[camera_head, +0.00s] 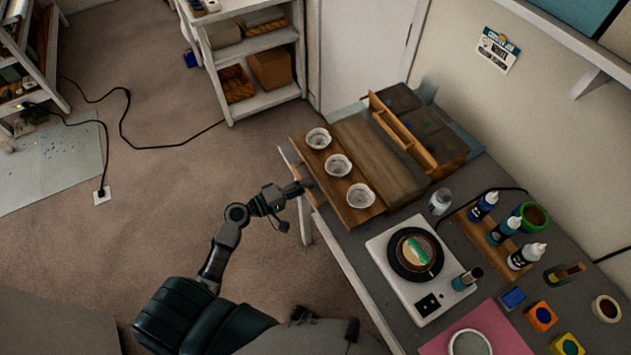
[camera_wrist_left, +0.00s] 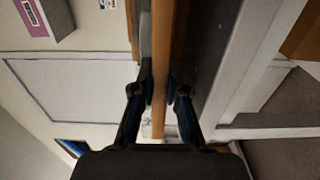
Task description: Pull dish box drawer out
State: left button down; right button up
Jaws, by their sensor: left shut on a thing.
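The dish box drawer (camera_head: 335,205) is a wooden tray standing out from the front of the wooden dish box (camera_head: 372,155) on the table. Several white dishes (camera_head: 338,165) sit in a row in it. My left gripper (camera_head: 304,186) is at the drawer's outer front edge. In the left wrist view, the two fingers (camera_wrist_left: 160,95) close on either side of the drawer's thin wooden front (camera_wrist_left: 163,70). The exact contact is partly hidden by the fingers. My right gripper is not in view.
A white hot plate (camera_head: 428,300) with a dark pan stands beside the drawer. A glass jar (camera_head: 440,201), bottles in a wooden rack (camera_head: 478,238) and paint pots (camera_head: 541,316) lie to the right. Open carpet (camera_head: 170,190) lies left of the table (camera_head: 345,262).

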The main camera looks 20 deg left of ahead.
pick_arm(q)
jog(key=c, duration=1.2)
grip_release()
jog(key=shift+s+a+f, duration=0.15)
jog(key=shift+a+f, duration=0.05)
jog(key=shift+a, duration=0.05)
jog(key=shift+o, duration=0.2)
jog(key=shift+a, duration=0.3)
jog(key=shift+s+a, duration=0.1)
jog(key=v, duration=1.2)
